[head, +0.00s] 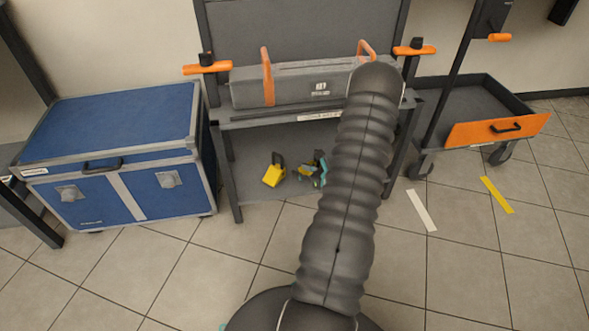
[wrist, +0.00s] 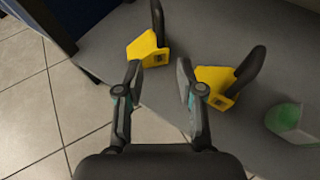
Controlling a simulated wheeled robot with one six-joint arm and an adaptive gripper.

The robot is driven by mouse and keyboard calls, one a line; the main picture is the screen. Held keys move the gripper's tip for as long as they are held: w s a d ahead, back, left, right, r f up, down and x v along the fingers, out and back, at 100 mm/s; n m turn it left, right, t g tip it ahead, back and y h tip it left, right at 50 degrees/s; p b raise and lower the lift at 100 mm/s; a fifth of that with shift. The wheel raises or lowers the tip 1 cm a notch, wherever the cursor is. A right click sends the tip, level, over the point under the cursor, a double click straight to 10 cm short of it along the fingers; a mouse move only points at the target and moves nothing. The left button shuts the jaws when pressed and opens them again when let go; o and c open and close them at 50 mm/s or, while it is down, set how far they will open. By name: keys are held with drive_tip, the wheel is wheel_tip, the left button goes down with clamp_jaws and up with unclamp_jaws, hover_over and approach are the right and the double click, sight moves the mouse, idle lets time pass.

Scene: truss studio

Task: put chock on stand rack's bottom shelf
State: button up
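The stand rack's bottom shelf (head: 250,195) is a grey board low in the head view, and it shows in the wrist view (wrist: 215,35). A yellow chock (head: 273,175) with a black handle rests on it, left of my gripper (head: 312,168). The wrist view shows two such chocks on the grey surface: one chock (wrist: 146,50) beyond the fingertips and a second chock (wrist: 213,78) beside the right finger. My gripper (wrist: 159,74) is open, with nothing seen between its fingers. In the head view my arm hides part of the shelf.
A grey toolbox (head: 310,88) with orange straps sits on the rack's upper shelf. A blue flight case (head: 120,150) stands left, and a grey cart (head: 470,105) with an orange panel right. A green-and-white object (wrist: 288,118) lies at right in the wrist view.

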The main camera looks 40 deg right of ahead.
drive_tip(key=shift+s+r, duration=0.1)
drive_tip(key=shift+r, duration=0.1)
drive_tip(key=w+a+r+n+g+y, duration=0.1)
drive_tip(key=a+r+n+g+y, duration=0.25)
drive_tip(key=a+r+n, duration=0.65)
drive_tip(key=w+a+r+n+g+y, duration=0.25)
drive_tip(key=a+r+n+y, duration=0.35)
drive_tip(key=a+r, duration=0.85)
drive_tip(key=s+a+r+n+g+h, duration=0.25)
drive_tip(key=s+a+n, duration=0.35)
drive_tip(key=a, duration=0.4)
drive_tip(key=s+a+r+n+h, duration=0.1)
drive_tip(key=s+r+n+h, duration=0.2)
drive_tip(key=s+n, duration=0.3)
drive_tip(key=s+a+r+n+h, duration=0.2)
drive_tip(key=s+r+n+h, duration=0.2)
drive_tip(key=s, duration=0.6)
wheel_tip(320, 180, up, 2)
drive_tip(key=n, duration=0.3)
drive_tip(key=shift+a+r+n, duration=0.2)
drive_tip(key=shift+a+n, duration=0.05)
drive_tip(key=shift+n, duration=0.05)
drive_tip(key=shift+d+t, duration=0.1)
drive_tip(key=shift+t, duration=0.15)
